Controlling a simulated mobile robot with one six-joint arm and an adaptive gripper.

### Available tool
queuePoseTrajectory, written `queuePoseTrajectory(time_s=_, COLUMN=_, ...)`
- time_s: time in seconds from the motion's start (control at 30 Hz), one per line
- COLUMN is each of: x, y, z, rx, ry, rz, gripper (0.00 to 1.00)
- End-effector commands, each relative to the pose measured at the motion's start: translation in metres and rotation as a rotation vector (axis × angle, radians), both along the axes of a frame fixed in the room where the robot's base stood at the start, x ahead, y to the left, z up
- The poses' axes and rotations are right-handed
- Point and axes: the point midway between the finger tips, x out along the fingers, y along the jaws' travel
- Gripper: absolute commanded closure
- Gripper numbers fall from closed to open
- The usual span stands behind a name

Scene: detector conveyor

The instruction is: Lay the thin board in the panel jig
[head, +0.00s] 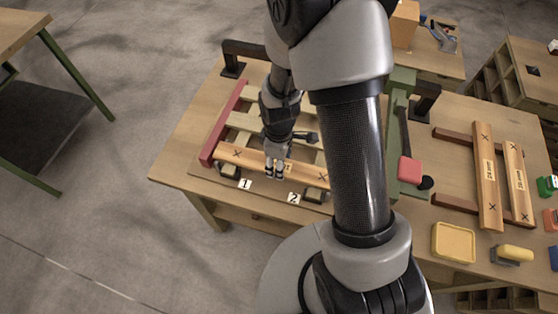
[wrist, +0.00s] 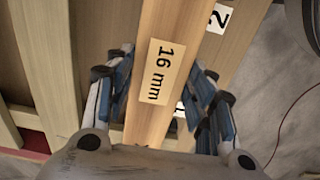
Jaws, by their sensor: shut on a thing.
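The thin board (head: 240,155) is a light wooden plank with X marks near its ends. A "16 mm" label on it shows in the wrist view (wrist: 160,72). My gripper (head: 275,168) is shut on its middle, with blue-padded fingers on both long sides. The panel jig has a red fence (head: 223,125) on the left and pale slats (head: 240,122) behind the board. The board spans the jig's front, its left end close to the fence, above dark blocks near cards "1" and "2". I cannot tell whether it rests on them.
Two other labelled boards (head: 487,170) lie on dark rails at the right of the bench. A green post with a red pad (head: 409,171) stands right of my arm. A yellow tray (head: 454,243) is at the front right. My arm hides the jig's right part.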

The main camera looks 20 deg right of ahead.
Motion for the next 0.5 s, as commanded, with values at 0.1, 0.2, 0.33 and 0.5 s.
queuePoseTrajectory(time_s=0.1, x=0.0003, y=0.0, z=-0.003, rx=-0.001, ry=-0.001, rz=0.0, gripper=0.5)
queuePoseTrajectory(time_s=0.2, x=0.0003, y=0.0, z=-0.0021, rx=-0.001, ry=-0.001, rz=0.0, gripper=0.43)
queuePoseTrajectory(time_s=0.33, x=0.0003, y=0.0, z=-0.002, rx=-0.001, ry=-0.001, rz=0.0, gripper=0.34)
queuePoseTrajectory(time_s=0.5, x=0.0001, y=0.0, z=-0.002, rx=0.0, ry=0.0, rz=0.0, gripper=0.27)
